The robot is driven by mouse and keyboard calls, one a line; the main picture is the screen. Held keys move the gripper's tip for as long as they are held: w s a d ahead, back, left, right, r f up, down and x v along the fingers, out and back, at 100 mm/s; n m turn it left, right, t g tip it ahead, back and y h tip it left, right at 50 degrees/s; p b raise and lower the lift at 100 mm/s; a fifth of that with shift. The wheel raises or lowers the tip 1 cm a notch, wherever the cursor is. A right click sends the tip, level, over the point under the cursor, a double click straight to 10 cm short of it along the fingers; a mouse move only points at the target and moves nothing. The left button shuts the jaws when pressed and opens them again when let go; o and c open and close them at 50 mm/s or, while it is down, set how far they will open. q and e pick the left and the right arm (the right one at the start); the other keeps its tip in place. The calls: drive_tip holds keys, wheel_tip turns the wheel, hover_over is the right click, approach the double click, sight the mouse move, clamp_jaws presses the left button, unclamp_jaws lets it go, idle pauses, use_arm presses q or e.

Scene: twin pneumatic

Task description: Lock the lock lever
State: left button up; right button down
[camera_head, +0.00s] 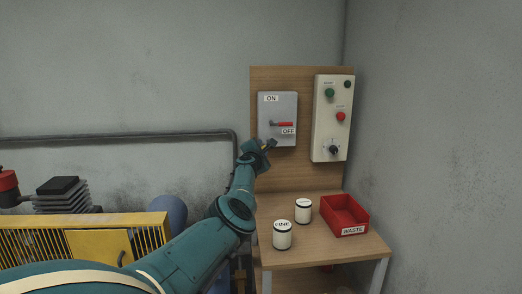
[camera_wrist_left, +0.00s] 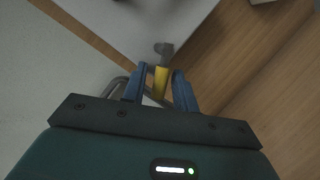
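A grey switch box (camera_head: 277,112) hangs on the wooden backboard, with ON and OFF labels. Its red-gripped lever (camera_head: 284,124) points right, just above the OFF label. My left gripper (camera_head: 268,146) is at the lower edge of the box, small in the head view. In the left wrist view, its two blue fingers (camera_wrist_left: 160,72) stand apart on either side of a yellow lever piece (camera_wrist_left: 161,83) with a grey end (camera_wrist_left: 163,49). Narrow gaps show beside the yellow piece, so it does not look clamped. My right gripper is not in view.
A control panel (camera_head: 331,118) with buttons and a knob is to the right of the box. Below, the wooden bench (camera_head: 315,252) bears two white canisters (camera_head: 282,235) (camera_head: 303,211) and a red waste bin (camera_head: 344,213). A yellow-guarded machine (camera_head: 90,240) stands at left.

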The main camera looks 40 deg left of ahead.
use_arm(q)
drive_tip(key=shift+o, duration=0.4)
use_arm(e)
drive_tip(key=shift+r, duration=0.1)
